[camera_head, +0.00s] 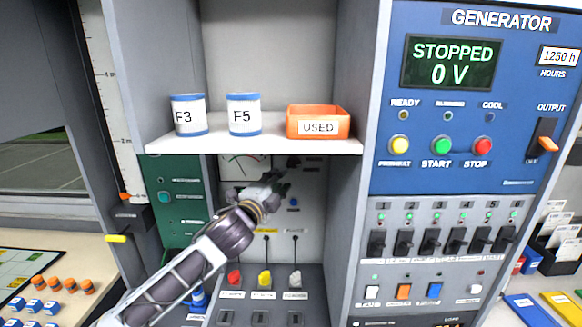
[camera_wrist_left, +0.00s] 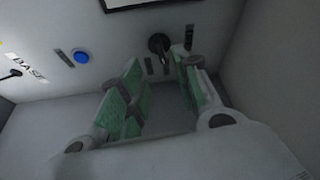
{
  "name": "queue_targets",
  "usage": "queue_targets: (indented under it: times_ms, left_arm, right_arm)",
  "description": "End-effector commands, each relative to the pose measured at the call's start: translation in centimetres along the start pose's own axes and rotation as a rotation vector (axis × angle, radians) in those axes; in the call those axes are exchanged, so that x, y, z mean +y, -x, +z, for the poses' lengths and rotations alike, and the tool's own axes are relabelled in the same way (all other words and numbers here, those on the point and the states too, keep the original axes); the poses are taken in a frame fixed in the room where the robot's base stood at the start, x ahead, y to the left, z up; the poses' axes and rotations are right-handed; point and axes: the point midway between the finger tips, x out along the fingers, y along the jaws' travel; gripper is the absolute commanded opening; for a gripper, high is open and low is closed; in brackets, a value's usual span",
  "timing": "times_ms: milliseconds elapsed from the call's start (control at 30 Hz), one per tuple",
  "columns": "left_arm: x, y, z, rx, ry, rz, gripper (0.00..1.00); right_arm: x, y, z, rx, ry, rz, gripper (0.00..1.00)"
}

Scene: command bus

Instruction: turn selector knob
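The black selector knob (camera_wrist_left: 159,44) sits on the pale panel wall in the left wrist view, with dark label plates beside and below it. My left gripper (camera_wrist_left: 160,72) has its green-padded fingers apart, with an empty gap between them. The knob shows beyond this gap, near the right finger; I see no clear contact. In the head view my left gripper (camera_head: 277,184) reaches up to the panel under the shelf and hides part of it, so the knob is hard to make out there. My right gripper is in neither view.
A white shelf (camera_head: 255,146) with two cans and an orange bin overhangs my left gripper. A blue button (camera_wrist_left: 82,57) is on the same panel. Red, yellow and white levers (camera_head: 264,279) stand below. The generator cabinet (camera_head: 420,170) bounds the right side.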

Motion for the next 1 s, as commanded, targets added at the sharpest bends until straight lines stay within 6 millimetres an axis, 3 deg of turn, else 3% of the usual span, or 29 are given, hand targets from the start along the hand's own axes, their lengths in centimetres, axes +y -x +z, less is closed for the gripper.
queue_targets:
  times_ms: [1000]
  left_arm:
    - [-0.1, -8.4, 0.0, 0.000, 0.001, 0.000, 0.32]
  right_arm:
    - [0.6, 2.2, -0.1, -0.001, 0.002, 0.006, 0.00]
